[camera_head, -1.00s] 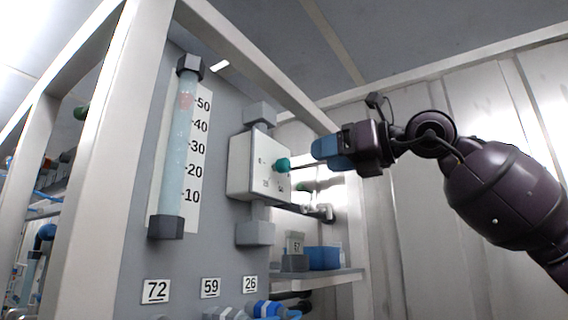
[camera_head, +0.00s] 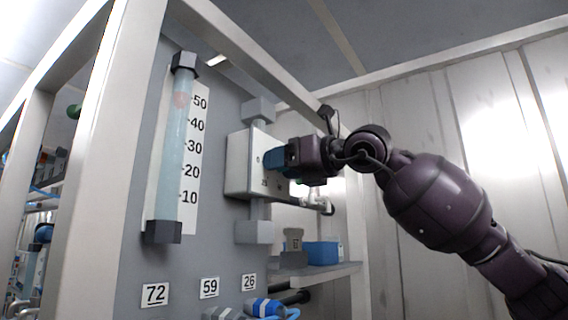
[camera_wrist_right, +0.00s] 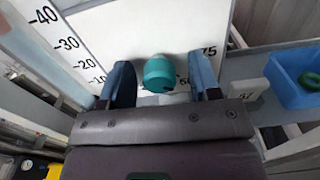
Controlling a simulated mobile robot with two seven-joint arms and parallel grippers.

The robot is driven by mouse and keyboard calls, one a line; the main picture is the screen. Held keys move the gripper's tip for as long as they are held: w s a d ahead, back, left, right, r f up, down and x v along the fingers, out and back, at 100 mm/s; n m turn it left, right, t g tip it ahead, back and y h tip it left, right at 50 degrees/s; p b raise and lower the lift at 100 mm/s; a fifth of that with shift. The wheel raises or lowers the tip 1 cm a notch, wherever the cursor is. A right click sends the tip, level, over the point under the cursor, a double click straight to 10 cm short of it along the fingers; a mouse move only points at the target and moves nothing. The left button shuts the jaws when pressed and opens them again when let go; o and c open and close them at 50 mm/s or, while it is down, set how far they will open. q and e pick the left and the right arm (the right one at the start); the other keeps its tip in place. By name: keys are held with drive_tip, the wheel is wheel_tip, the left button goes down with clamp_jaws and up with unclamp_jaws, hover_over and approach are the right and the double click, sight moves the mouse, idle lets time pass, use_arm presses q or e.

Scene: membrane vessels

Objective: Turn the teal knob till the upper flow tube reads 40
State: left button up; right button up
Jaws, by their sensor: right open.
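The upper flow tube (camera_head: 172,150) stands upright on the grey panel, with a scale marked 10 to 50. Its reddish float (camera_head: 181,99) sits at about the 50 mark. The teal knob (camera_wrist_right: 159,74) is on the front of the white valve box (camera_head: 238,180); in the head view my right gripper hides it. My right gripper (camera_head: 272,160) is at the box face. In the wrist view its two blue fingers (camera_wrist_right: 164,84) are open, one on each side of the knob, with gaps visible. My left gripper is not in view.
A blue bin (camera_head: 322,253) stands on a shelf right of the panel; a green ring (camera_wrist_right: 310,79) lies in it. Number plates 72 (camera_head: 155,295), 59 (camera_head: 209,287) and 26 (camera_head: 249,281) are below. A pale frame post (camera_head: 100,170) stands left of the tube.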

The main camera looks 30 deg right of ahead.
drive_tip(key=c, duration=0.9)
drive_tip(key=shift+f+m+b, duration=0.15)
drive_tip(key=shift+m+b, duration=0.35)
drive_tip(key=shift+b, duration=0.15)
drive_tip(key=shift+m+b, duration=0.45)
drive_tip(key=shift+m, duration=0.35)
drive_tip(key=shift+r, duration=0.2)
drive_tip(key=o, duration=0.9)
